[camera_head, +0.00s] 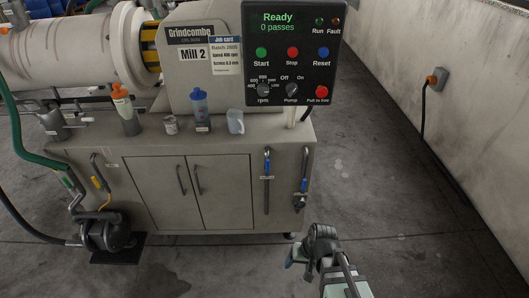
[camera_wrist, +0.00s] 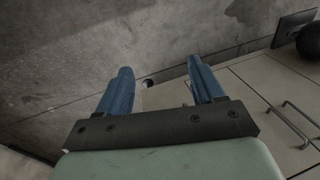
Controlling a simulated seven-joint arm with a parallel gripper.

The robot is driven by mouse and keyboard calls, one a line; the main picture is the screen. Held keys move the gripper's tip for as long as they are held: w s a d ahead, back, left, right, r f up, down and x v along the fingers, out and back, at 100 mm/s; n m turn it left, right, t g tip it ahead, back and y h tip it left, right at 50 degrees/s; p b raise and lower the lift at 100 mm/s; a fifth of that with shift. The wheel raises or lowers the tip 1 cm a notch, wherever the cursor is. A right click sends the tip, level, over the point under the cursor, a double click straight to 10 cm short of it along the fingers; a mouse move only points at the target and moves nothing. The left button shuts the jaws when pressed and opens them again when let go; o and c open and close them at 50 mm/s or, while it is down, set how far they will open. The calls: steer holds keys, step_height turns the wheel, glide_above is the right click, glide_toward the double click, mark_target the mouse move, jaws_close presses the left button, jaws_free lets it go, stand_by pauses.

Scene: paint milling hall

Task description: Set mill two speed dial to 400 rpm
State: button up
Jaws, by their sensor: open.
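The Mill 2 control panel (camera_head: 290,50) stands at top centre in the head view, its screen reading "Ready" and "0 passes". The rpm dial (camera_head: 264,89) is a dark round knob at the panel's lower left, with small speed marks around its upper side, 400 at the left. Its pointer is too small to read surely. A job card (camera_head: 226,56) beside the panel lists a speed of 400 rpm. My gripper (camera_head: 291,259) is low in front of the cabinet, well below and apart from the dial. In the wrist view its two blue fingers (camera_wrist: 160,68) are spread, with nothing between them.
The panel also has Start (camera_head: 261,52), Stop (camera_head: 292,52) and Reset (camera_head: 321,52) buttons, a Pump switch (camera_head: 291,89) and a red stop button (camera_head: 322,91). Bottles and cups (camera_head: 200,109) stand on the ledge. Floor at right is clear.

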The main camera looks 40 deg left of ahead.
steer(key=s+a+r+m+y, duration=0.15)
steer(key=a+r+y, duration=0.25)
steer(key=a+r, duration=0.55)
steer(key=s+a+r+m+y, duration=0.1)
steer(key=s+a+r+y, duration=0.2)
steer(key=a+r, duration=0.65)
steer(key=s+a+r+m+y, duration=0.1)
steer(key=s+a+r+y, duration=0.25)
steer(key=a+r, duration=0.6)
steer(key=w+a+r+m+t+y, duration=0.2)
steer(key=w+r+m+t+y, duration=0.35)
steer(key=r+m, duration=0.75)
steer(key=m+t+h, duration=0.5)
steer(key=m+t, duration=0.4)
steer(key=m, duration=1)
glide_toward(263, 91)
steer(key=shift+g, duration=0.25)
steer(key=x, duration=0.8)
steer(key=shift+w+a+r, duration=0.15)
steer(key=shift+w+r, duration=0.1)
steer(key=shift+w, duration=0.05)
